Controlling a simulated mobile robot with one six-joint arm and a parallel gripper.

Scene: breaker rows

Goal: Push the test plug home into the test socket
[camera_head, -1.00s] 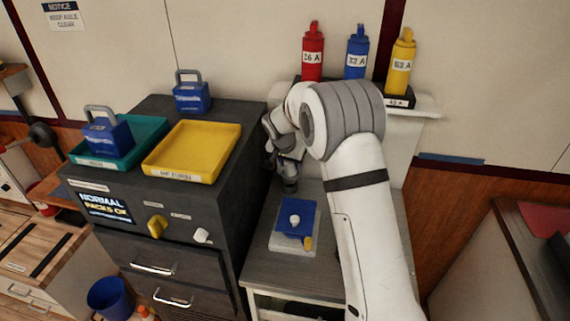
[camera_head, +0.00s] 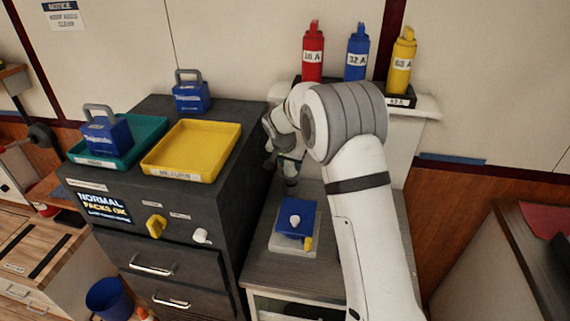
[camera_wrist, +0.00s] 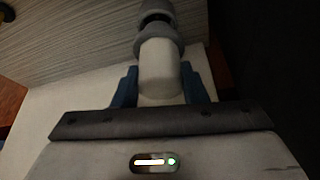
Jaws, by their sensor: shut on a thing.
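My gripper (camera_wrist: 160,88) is shut on a pale, rounded cylindrical piece, the test plug (camera_wrist: 160,66), held between two blue jaw pads in the wrist view. A grey collar and a dark band show beyond its pale body. I cannot tell whether the far grey part belongs to the plug or to the test socket, nor how deep the plug sits. In the head view my gripper is partly hidden by my arm, low over the grey worktop, with a small dark cylinder (camera_head: 291,183) under it.
A blue box with a white knob and yellow lever (camera_head: 296,218) stands on a pale plate in front of my gripper. The dark cabinet (camera_head: 225,185) rises close at left, with a yellow tray (camera_head: 190,150) on top. Red, blue and yellow labelled cylinders (camera_head: 357,52) stand behind.

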